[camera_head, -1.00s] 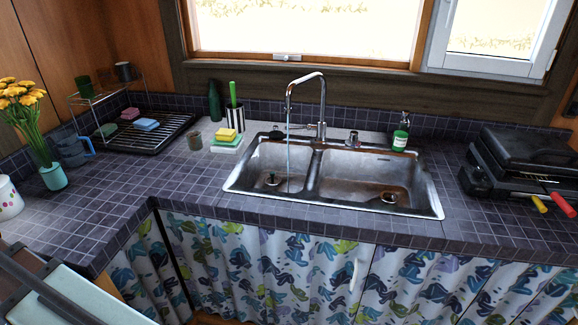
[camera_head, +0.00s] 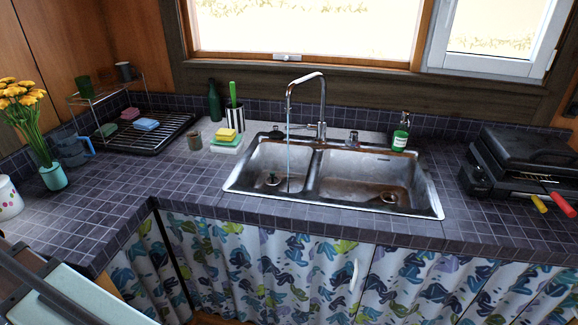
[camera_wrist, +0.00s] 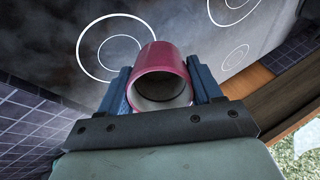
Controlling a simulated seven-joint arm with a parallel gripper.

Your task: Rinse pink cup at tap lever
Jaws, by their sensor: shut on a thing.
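The pink cup (camera_wrist: 160,76) is in the wrist view, its open mouth facing the camera. My gripper (camera_wrist: 163,88) is shut on it, with one blue finger on each side. Neither cup nor gripper fingers show in the head view. The chrome tap (camera_head: 323,100) arches over the left basin of the steel sink (camera_head: 345,163). A small tap lever (camera_head: 301,127) sits at the tap's base, its detail hard to make out. A thin stream of water (camera_head: 289,155) falls from the spout into the left basin.
The wrist view shows a dark hob (camera_wrist: 190,25) with white rings behind the cup. A dish rack (camera_head: 150,138) is left, a black grill (camera_head: 520,160) right. Both basins are empty.

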